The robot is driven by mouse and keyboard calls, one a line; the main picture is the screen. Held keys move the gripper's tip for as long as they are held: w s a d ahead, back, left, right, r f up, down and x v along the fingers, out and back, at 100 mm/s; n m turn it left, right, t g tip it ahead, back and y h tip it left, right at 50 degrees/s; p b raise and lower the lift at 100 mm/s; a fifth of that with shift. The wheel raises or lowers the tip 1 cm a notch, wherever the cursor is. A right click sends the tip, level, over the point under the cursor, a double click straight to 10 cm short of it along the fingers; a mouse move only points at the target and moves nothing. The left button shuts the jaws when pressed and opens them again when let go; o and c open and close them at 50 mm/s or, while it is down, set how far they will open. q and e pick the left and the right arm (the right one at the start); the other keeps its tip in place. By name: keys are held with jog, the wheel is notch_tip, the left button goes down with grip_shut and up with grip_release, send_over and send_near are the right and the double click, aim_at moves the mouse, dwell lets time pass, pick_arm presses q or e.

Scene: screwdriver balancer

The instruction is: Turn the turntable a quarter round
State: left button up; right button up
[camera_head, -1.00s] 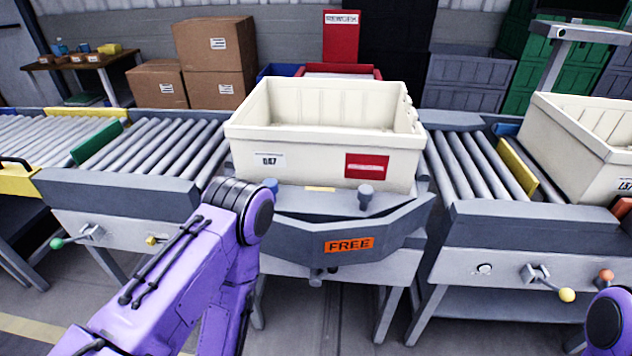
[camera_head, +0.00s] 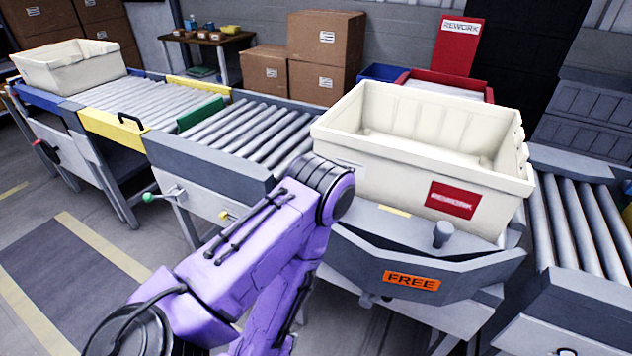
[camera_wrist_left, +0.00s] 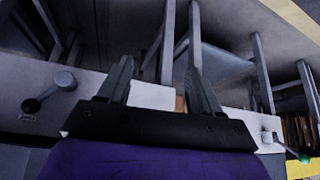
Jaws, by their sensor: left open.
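The grey turntable (camera_head: 354,263) is in the head view, right of centre, with an orange FREE label (camera_head: 412,281) on its front. A dark upright peg (camera_head: 442,235) and a yellow mark stand out on its front edge. A cream crate (camera_head: 345,145) with a red REWORK label sits on it. My left arm crosses in front of the turntable's left side; its gripper is hidden in the head view. In the left wrist view my left gripper (camera_wrist_left: 158,70) has its two fingers apart, with nothing seen between them. My right gripper is out of view.
Roller conveyors (camera_head: 250,130) run to the left and right (camera_head: 578,225) of the turntable. A green-knobbed lever (camera_head: 165,195) sticks out of the left conveyor's front. Another cream crate (camera_head: 75,65) stands at far left. A red REWORK sign (camera_head: 460,45) is behind. The floor at lower left is clear.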

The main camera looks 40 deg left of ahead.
pick_arm(q)
jog(key=w+a+r+m+t+h+p, duration=0.15)
jog(key=w+r+t, duration=0.3)
jog(key=r, duration=0.45)
jog(key=w+r+m+t+h+p, duration=0.15)
jog(key=w+r+t, duration=0.3)
jog(key=r, duration=0.55)
jog(key=w+a+r+m+t+p, duration=0.1)
jog(key=w+r+m+t+p, duration=0.15)
jog(key=w+r, duration=0.5)
jog(key=shift+t, duration=0.35)
jog(key=w, duration=0.2)
jog(key=w+r+b, duration=0.1)
jog(key=w, duration=0.5)
jog(key=shift+w+d+r, duration=0.15)
jog(key=shift+d+r, duration=0.05)
jog(key=shift+r, duration=0.2)
jog(key=shift+w, duration=0.25)
jog(key=shift+d, duration=0.1)
jog(key=shift+f, duration=0.1)
grip_shut()
